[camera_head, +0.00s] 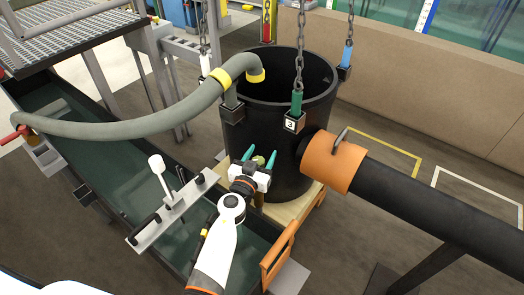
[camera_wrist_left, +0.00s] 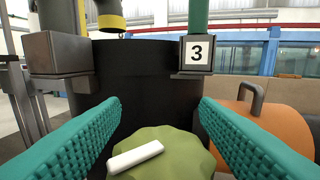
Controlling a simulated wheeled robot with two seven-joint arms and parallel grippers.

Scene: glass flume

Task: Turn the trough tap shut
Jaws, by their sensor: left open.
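A round olive-green knob with a white bar across its top (camera_wrist_left: 178,162), apparently the trough tap, is low in the left wrist view. A little of it shows in the head view (camera_head: 258,160), in front of the black tub (camera_head: 262,100). My left gripper (camera_head: 260,155) is open, its teal fingers pointing toward the tub. In the left wrist view the fingers (camera_wrist_left: 158,108) stand on either side of the knob, with gaps visible; I cannot tell their depth relative to it. The knob's lower part is hidden. My right gripper is not in view.
The tub hangs on chains, with a tag marked 3 (camera_wrist_left: 197,52). A grey-green hose (camera_head: 130,128) arches over the trough (camera_head: 85,120) to the tub's rim. A white-knobbed lever (camera_head: 160,172) stands left of my arm. A black pipe with an orange collar (camera_head: 330,162) lies right.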

